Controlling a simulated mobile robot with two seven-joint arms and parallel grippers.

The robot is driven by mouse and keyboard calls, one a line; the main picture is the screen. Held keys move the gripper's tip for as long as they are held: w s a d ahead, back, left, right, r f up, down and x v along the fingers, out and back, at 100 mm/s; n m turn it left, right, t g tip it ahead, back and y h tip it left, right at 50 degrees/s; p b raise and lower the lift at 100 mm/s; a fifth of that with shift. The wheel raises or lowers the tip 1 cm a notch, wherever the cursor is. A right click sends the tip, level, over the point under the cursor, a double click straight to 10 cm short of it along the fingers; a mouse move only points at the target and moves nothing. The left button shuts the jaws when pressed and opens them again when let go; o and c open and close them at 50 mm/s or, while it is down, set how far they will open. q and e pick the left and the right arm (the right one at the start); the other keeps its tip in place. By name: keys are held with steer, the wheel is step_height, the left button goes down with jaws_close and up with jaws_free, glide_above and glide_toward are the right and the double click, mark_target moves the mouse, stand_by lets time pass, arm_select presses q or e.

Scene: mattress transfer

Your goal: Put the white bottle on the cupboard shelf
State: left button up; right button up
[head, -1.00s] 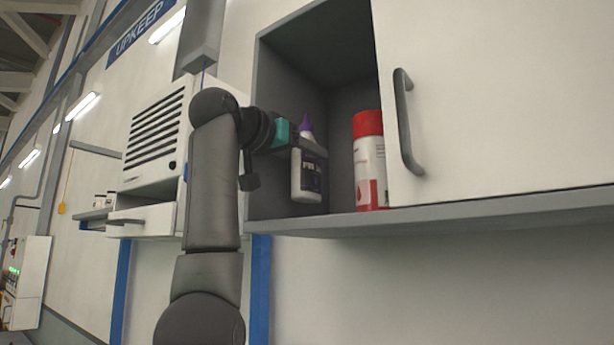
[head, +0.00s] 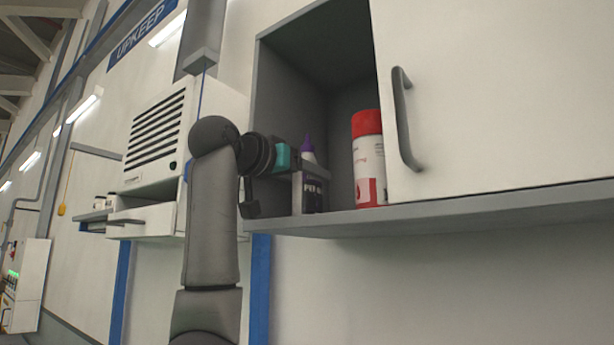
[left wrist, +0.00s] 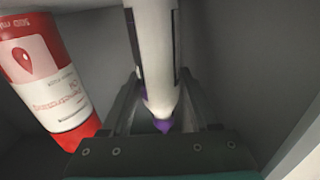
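The white bottle (head: 312,196), with a dark label and a purple tip, is upright inside the open left part of the cupboard, low at its shelf (head: 345,219). I cannot tell if its base touches the shelf. My left gripper (head: 310,171) is around the bottle's upper body. In the left wrist view the bottle (left wrist: 155,50) lies between both fingers (left wrist: 158,105), which appear closed against it. My right gripper is in neither view.
A red and white spray can (head: 369,165) stands on the shelf just right of the bottle. The cupboard's white door (head: 490,95) with a grey handle (head: 407,120) is to the right. A white vented wall box (head: 160,150) hangs at left.

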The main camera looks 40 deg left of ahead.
arm_select(q)
steer(key=shift+r, duration=0.1)
steer(key=shift+r, duration=0.15)
steer(key=s+d+b, duration=0.1)
steer(key=s+b, duration=0.2)
steer(key=s, duration=0.9)
steer(key=shift+d, duration=0.15)
